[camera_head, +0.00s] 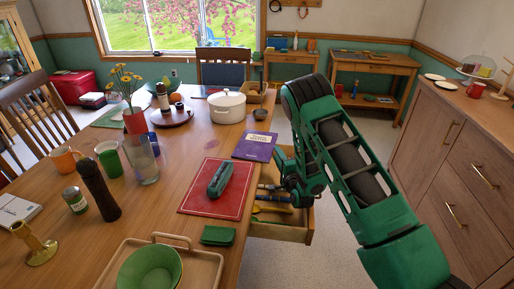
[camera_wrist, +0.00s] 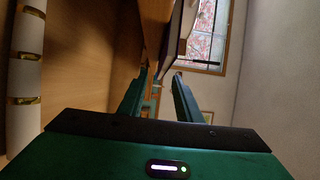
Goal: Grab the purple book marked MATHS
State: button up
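The purple book (camera_head: 255,146) lies flat near the right edge of the wooden table, its right side seeming to stick out past the edge. Its cover has small light lettering, too small to read. In the wrist view, a dark slab with a pale edge, apparently the book (camera_wrist: 179,32), shows beyond the fingertips, beside the table. My gripper (camera_wrist: 161,80) has its two green fingers apart, with nothing held between them. In the head view my arm reaches down to the right of the book, and the fingertips are hard to make out there.
An open drawer (camera_head: 298,231) with utensils juts out below the book. A white pot (camera_head: 227,108) and a small dark bowl (camera_head: 262,114) stand behind. A wooden cabinet (camera_head: 462,180) stands at right.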

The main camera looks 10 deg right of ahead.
aim_at(256, 145)
jog(key=shift+w+a+r, duration=0.1)
jog(key=shift+w+a, duration=0.05)
jog(key=shift+w, duration=1.5)
jog(key=shift+w+a+r, duration=0.1)
jog(key=shift+w, duration=1.5)
grip_shut()
